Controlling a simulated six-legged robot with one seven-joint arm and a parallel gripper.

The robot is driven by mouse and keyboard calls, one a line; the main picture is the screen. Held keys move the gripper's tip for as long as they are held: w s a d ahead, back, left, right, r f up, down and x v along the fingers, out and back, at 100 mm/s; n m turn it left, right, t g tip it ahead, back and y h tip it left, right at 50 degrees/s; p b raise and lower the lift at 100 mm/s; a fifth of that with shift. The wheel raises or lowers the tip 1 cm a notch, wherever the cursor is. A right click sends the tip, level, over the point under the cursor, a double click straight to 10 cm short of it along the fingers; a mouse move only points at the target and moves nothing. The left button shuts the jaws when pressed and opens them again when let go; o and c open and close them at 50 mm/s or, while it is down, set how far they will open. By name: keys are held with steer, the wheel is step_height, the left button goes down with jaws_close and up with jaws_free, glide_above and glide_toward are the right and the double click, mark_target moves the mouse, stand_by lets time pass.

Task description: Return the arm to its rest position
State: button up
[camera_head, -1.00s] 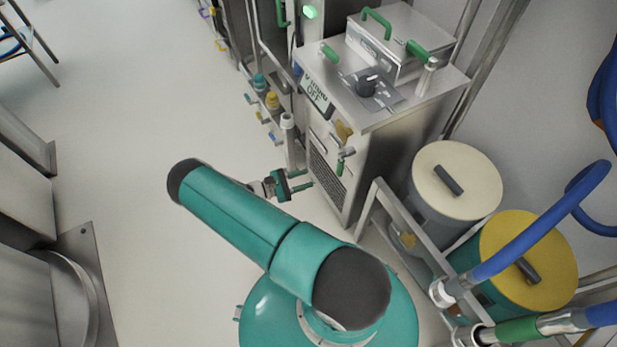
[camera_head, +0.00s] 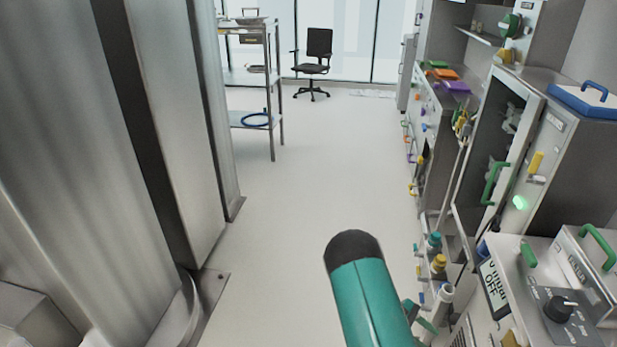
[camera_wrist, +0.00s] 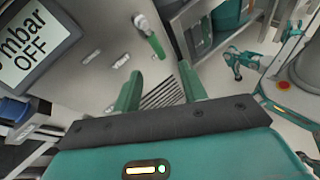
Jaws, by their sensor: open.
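My teal arm (camera_head: 368,300) with a dark rounded joint rises from the bottom of the head view, over the floor left of the steel machine (camera_head: 519,260). In the wrist view my gripper (camera_wrist: 160,90) is open, its two green fingers spread with nothing between them. It faces the machine's steel side, which has a slotted vent and a valve handle (camera_wrist: 152,36). Part of my gripper shows dimly beside the arm in the head view (camera_head: 420,318). Whether the fingers touch the machine cannot be told.
A display (camera_wrist: 37,45) reading "mbar OFF" is at the upper left of the wrist view. In the head view, steel cabinets (camera_head: 165,110) stand on the left and a shelf rack (camera_head: 273,90) and chair (camera_head: 317,50) at the back. The floor (camera_head: 310,190) between is clear.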

steer(key=s+a+r+m+t+y, duration=0.1)
steer(key=a+r+m+t+y, duration=0.3)
steer(key=r, duration=0.9)
steer(key=s+a+r+m+t+y, duration=0.15)
steer(key=a+r+y, duration=0.4)
steer(key=r, duration=0.75)
steer(key=s+a+r+m+t+y, duration=0.2)
steer(key=s+a+r+t, duration=0.6)
steer(key=s+r, duration=0.6)
steer(key=shift+a+r+m, duration=0.55)
steer(key=shift+a+r, duration=0.05)
steer(key=shift+a, duration=0.35)
steer(key=shift+c, duration=0.6)
steer(key=shift+d, duration=0.15)
